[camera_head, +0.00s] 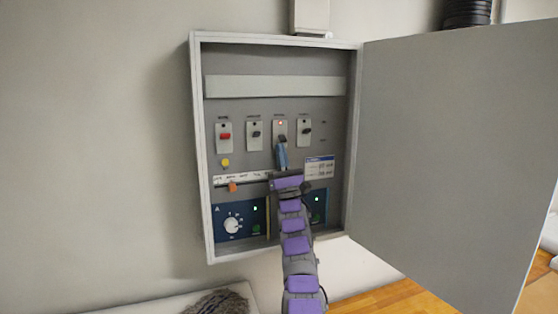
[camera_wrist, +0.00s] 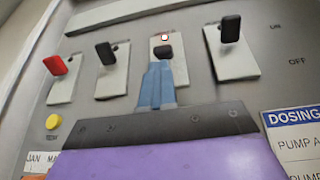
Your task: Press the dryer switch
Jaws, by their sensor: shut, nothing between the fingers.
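An open grey panel box on the wall holds a row of toggle switches on pale plates: a red-levered switch (camera_head: 225,136), a black one (camera_head: 256,134), a third black one (camera_head: 282,139) with a lit indicator above it, and a right-hand black one (camera_head: 306,130). The labels above them are too small to read, so I cannot tell which is the dryer's. My gripper (camera_head: 281,155), with blue fingers, is shut and empty, at the third switch. In the wrist view its fingertips (camera_wrist: 160,68) overlap the lower edge of that third lever (camera_wrist: 163,52); I cannot tell whether they touch.
The panel door (camera_head: 450,150) hangs open to the right. A yellow button (camera_head: 225,162) and an orange slider (camera_head: 233,187) are at lower left, above a blue dial module (camera_head: 238,222). A "DOSING" label (camera_wrist: 293,117) is right of my gripper.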

